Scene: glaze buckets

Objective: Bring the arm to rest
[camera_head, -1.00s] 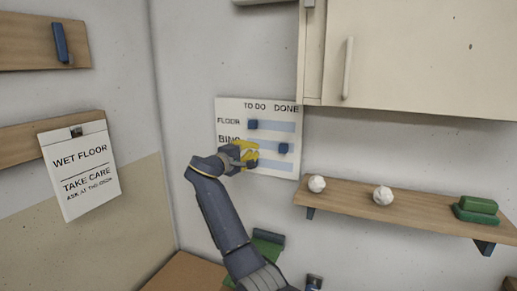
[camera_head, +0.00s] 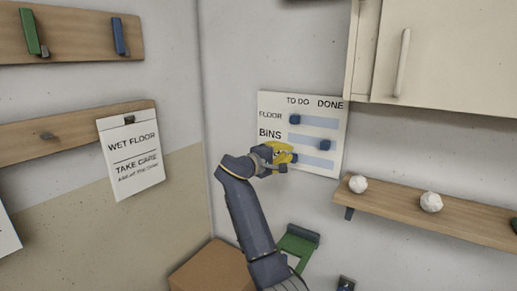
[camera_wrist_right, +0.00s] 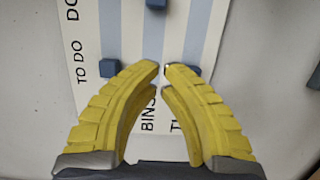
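The white chart (camera_head: 337,111) with the words TO DO, DONE, FLOOR and BINS hangs on the back wall. Its FLOOR row has a blue knob (camera_head: 295,119) at the left end. The BINS row has a blue knob (camera_head: 324,145) farther right; it shows at the top of the right wrist view (camera_wrist_right: 156,4). A third knob (camera_wrist_right: 193,70) shows beside the right fingertip. My right gripper (camera_head: 284,153) has yellow fingers and is in front of the chart's lower left. Its fingertips (camera_wrist_right: 162,68) nearly meet, with nothing between them. My left gripper is out of view.
A wooden shelf (camera_head: 389,205) with two white balls (camera_head: 358,184) (camera_head: 431,202) is to the right, below a cream cabinet (camera_head: 455,62). A cardboard-coloured box (camera_head: 208,265) and a green object (camera_head: 298,242) are low behind my arm. A WET FLOOR sign (camera_head: 135,165) hangs at left.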

